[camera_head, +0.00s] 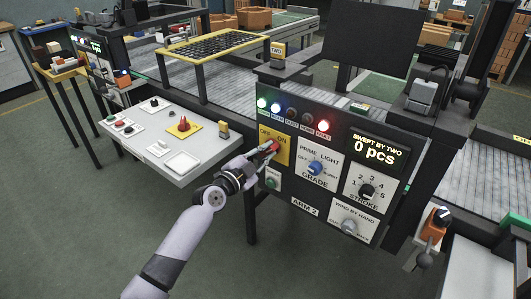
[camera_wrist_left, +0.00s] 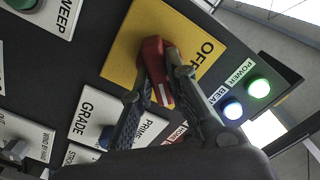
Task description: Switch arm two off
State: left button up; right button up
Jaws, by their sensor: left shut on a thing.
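The Arm 2 panel (camera_head: 304,206) carries a yellow OFF/ON plate (camera_head: 284,157) with a red switch handle (camera_head: 273,146). My left gripper (camera_head: 262,152) is at this handle, its fingers closed on the handle's sides. The wrist view shows the red handle (camera_wrist_left: 152,47) between the two fingers (camera_wrist_left: 158,85), on the yellow plate (camera_wrist_left: 120,64). The word OFF is readable beside it; the ON word is hidden there. A white mark shows at the handle's lower end, away from OFF. The green power lamp (camera_wrist_left: 259,88) is lit. My right gripper is not in view.
The blue grade knob (camera_head: 315,167), stroke knob (camera_head: 367,191) and wind-by-hand knob (camera_head: 349,227) sit right of the switch. A green button (camera_head: 271,183) is just below it. A grey control table (camera_head: 190,141) with a red-and-yellow control stands left. An orange-handled device (camera_head: 434,228) is at right.

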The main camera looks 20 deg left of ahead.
pick_arm(q)
jog(key=shift+n, duration=0.4)
grip_shut()
jog(key=n, duration=0.3)
jog(key=shift+n+b, duration=0.4)
jog(key=n, duration=0.9)
jog(key=shift+a, duration=0.1)
jog(key=n, duration=0.4)
jog(key=shift+a, duration=0.1)
jog(key=shift+n, duration=0.3)
jog(key=o, duration=0.8)
grip_release()
jog(key=v, duration=1.2)
